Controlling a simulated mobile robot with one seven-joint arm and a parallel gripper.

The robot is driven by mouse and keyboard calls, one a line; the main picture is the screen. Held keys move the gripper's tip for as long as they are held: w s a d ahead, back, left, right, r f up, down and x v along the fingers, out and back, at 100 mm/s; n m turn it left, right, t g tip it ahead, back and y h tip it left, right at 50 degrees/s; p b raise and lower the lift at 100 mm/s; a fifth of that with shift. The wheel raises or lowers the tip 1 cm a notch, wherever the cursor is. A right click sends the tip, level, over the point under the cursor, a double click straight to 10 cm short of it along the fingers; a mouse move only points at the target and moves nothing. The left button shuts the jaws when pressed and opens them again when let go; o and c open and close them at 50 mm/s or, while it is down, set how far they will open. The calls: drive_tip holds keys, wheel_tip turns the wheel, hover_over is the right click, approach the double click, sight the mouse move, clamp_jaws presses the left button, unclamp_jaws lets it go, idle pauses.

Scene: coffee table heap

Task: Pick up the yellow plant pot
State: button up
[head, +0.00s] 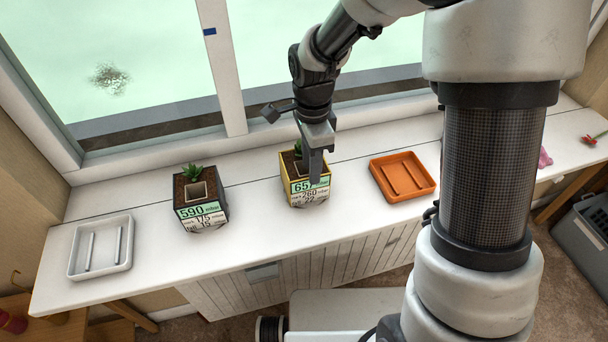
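The yellow plant pot (287,186) stands upright on the white counter below the window in the head view. It is square, with printed number panels on its front, dark soil and a small green plant. My gripper (314,176) points down at the pot's right side. One grey finger overlaps the pot's rim and upper front in the picture. The other finger is not clearly visible, and I cannot tell whether the fingers touch the pot. The gripper hides part of the soil and plant.
A dark plant pot (200,212) with similar panels stands to the left. A white tray (101,246) lies at the counter's left end, and an orange tray (402,177) lies right of the yellow pot. A red flower (589,140) is at the far right. The window is close behind.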

hover_over(310, 198)
drive_tip(key=f, duration=0.5)
drive_tip(key=shift+w+f, duration=0.35)
drive_tip(key=shift+f, duration=0.05)
drive_tip(key=shift+w+a+r, duration=0.1)
clamp_jaws()
